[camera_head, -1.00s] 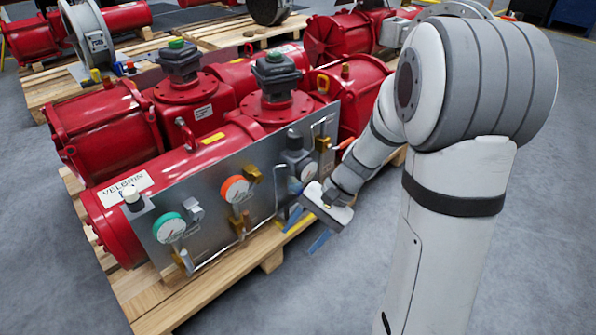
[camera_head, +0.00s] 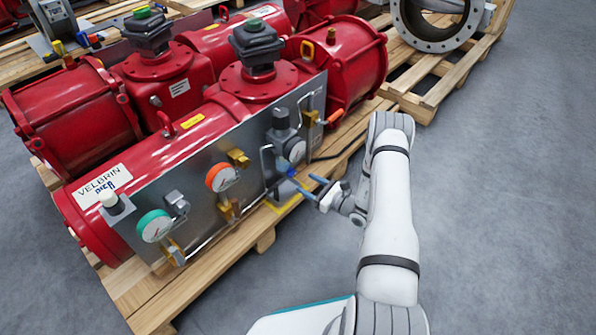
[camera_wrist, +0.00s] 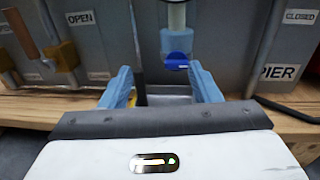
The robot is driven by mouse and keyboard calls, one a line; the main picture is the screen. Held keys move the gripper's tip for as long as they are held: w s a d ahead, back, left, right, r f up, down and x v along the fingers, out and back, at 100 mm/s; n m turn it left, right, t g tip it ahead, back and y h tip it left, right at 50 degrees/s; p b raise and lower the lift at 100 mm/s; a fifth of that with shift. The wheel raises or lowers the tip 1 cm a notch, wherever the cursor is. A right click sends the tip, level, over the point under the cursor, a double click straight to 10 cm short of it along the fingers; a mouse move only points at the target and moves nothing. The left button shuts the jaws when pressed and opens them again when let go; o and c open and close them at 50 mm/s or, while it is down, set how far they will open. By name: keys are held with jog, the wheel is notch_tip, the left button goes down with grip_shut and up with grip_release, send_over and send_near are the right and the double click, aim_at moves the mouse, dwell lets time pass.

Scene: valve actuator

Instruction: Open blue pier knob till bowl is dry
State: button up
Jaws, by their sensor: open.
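The blue knob (camera_wrist: 178,62) sits at the bottom of a clear bowl (camera_wrist: 176,16) on the grey panel. In the wrist view it is just beyond and between my fingertips, slightly right of centre. A PIER label (camera_wrist: 283,72) is on the panel to the right. In the head view the blue knob (camera_head: 291,172) is small, below a gauge. My gripper (camera_head: 306,184) is open and empty, its blue fingers pointing at the panel; it also shows in the wrist view (camera_wrist: 160,72). I cannot tell whether the bowl holds liquid.
A dark upright rod or tube (camera_wrist: 137,50) stands near the left finger. A brass fitting with an orange-brown handle (camera_wrist: 25,35) is further left, near an OPEN label (camera_wrist: 80,18). The red actuator (camera_head: 150,160) rests on a wooden pallet (camera_head: 190,285). Floor to the right is clear.

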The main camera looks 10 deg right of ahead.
aim_at(293, 175)
jog(key=shift+m+t+h, duration=0.5)
jog(key=shift+m+h, duration=0.1)
jog(key=shift+m, duration=0.1)
jog(key=w+a+f+b, duration=0.1)
jog(key=w, duration=0.1)
jog(key=w+a, duration=0.1)
jog(key=w, duration=0.1)
jog(key=w+a+f+b, duration=0.1)
jog(key=w, duration=0.1)
jog(key=shift+w+f+b, duration=0.25)
jog(key=shift+f+b, duration=0.05)
jog(key=shift+b, duration=0.05)
jog(key=c, duration=0.9)
jog(key=shift+a, duration=0.15)
jog(key=shift+c, duration=0.4)
